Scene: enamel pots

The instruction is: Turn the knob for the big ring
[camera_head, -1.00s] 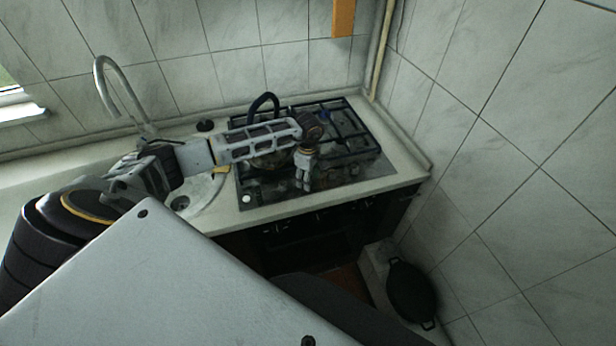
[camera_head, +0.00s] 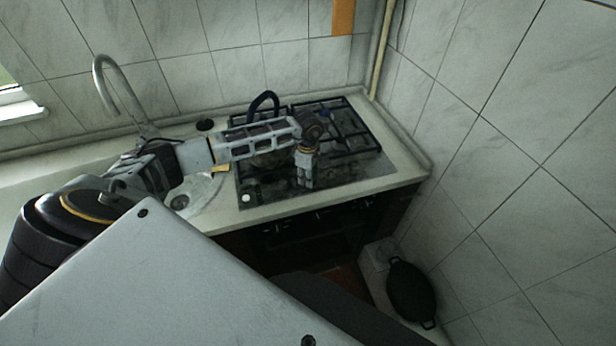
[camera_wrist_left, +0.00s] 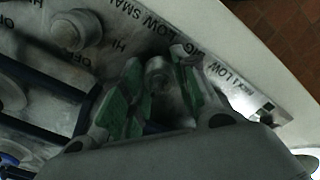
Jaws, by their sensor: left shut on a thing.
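My left gripper (camera_head: 306,184) points down at the front part of the stove top (camera_head: 345,180). In the left wrist view, the green-padded fingers of the left gripper (camera_wrist_left: 158,66) stand on either side of a round grey knob (camera_wrist_left: 158,76) and are shut on it. Printed words lie around it on the panel, partly hidden by the fingers; I cannot read the full label of this knob. Another knob (camera_wrist_left: 76,30) stands to its upper left, apart from the fingers. In the head view the gripper hides the held knob. My right gripper is not in view.
Dark pan grates (camera_head: 350,130) cover the burners behind the gripper. A kettle-like pot with a dark curved handle (camera_head: 262,101) stands behind my forearm. A black pan (camera_head: 410,290) is low at right.

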